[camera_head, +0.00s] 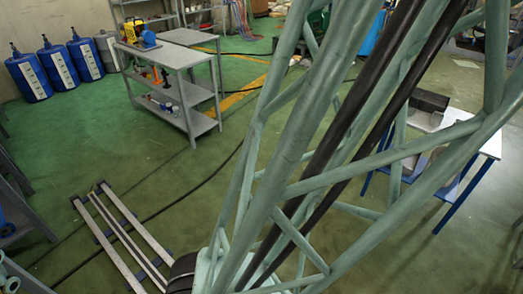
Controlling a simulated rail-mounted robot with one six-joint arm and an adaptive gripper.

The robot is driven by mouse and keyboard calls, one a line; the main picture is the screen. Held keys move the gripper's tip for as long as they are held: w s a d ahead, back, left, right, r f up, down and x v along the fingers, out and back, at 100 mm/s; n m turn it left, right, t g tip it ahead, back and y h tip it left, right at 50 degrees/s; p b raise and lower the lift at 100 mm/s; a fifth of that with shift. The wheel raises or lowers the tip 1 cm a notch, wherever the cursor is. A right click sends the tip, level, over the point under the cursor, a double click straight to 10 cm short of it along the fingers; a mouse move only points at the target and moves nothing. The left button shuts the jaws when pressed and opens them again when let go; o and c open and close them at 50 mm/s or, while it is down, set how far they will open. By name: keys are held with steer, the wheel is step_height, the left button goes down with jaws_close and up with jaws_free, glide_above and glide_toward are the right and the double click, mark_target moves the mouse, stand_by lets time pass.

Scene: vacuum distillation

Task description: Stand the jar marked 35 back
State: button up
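Three blue cylindrical containers (58,68) with pale label strips stand upright in a row at the upper left, against the wall. A grey container (106,48) stands at the right end of the row. I cannot read a number on any of them, so I cannot tell whether one is the jar marked 35. My gripper is not in view.
A grey shelf cart (188,92) holds small yellow, blue and orange items. A white table with blue legs (484,141) bears dark and grey metal pieces at right. Metal rails (127,240) lie on the floor at lower left. Dark cables cross the otherwise open green floor (150,165).

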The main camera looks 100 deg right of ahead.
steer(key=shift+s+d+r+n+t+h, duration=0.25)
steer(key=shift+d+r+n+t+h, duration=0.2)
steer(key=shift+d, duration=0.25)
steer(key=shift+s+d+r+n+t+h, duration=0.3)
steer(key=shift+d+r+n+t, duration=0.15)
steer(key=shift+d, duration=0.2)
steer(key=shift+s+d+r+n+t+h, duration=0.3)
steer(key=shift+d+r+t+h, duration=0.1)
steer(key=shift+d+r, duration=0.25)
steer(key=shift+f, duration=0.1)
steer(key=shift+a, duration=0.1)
